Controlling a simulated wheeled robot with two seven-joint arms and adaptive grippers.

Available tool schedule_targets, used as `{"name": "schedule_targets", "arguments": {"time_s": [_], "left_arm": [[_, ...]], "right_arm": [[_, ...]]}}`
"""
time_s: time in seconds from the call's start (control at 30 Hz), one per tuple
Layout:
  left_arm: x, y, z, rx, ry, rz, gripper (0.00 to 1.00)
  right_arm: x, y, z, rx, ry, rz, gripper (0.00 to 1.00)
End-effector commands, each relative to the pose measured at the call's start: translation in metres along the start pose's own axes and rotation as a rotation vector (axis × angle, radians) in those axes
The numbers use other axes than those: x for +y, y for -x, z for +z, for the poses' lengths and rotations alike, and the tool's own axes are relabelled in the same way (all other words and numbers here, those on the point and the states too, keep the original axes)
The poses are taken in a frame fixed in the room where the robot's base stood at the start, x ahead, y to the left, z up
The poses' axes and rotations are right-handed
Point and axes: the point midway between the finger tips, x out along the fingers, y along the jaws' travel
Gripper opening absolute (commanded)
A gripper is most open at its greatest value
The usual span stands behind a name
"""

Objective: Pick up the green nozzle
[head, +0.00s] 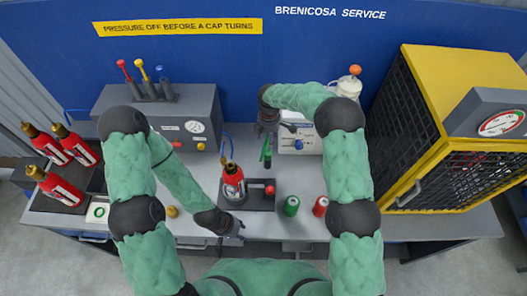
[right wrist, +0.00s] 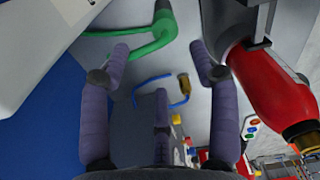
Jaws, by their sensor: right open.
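The green nozzle (head: 267,153) shows in the head view just below my right gripper (head: 265,125), in front of the white machine. In the right wrist view a bent green piece (right wrist: 150,42), which looks like the nozzle, lies beyond and partly between the spread fingertips of my right gripper (right wrist: 161,62). The gripper is open and nothing is held; I see no contact with the green piece. My left gripper (head: 238,228) is low over the bench's front edge, right of a brass piece; its fingers are too small to read.
A red extinguisher (head: 233,183) stands in a dark holder (head: 262,194) between the arms. The white machine (head: 300,140) is behind. A yellow cage (head: 440,125) fills the right; several extinguishers stand left.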

Motion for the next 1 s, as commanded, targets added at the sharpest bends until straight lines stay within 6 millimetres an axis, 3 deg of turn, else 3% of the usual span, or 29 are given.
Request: {"name": "schedule_targets", "arguments": {"time_s": [0.17,0.4,0.67,1.0], "left_arm": [[-0.002,-0.007,0.001,-0.003,-0.001,0.0,0.4],[-0.008,-0.021,0.0,-0.002,-0.001,0.0,0.4],[-0.009,-0.025,0.0,-0.002,0.0,0.0,0.4],[-0.013,-0.036,0.0,-0.002,0.0,0.0,0.4]], "right_arm": [[0.004,-0.007,0.0,-0.011,0.024,0.001,0.62],[0.003,-0.043,0.0,-0.01,0.022,0.0,0.62],[0.002,-0.059,0.0,-0.009,0.021,0.002,0.62],[-0.004,-0.102,-0.002,-0.01,0.021,0.001,0.62]]}}
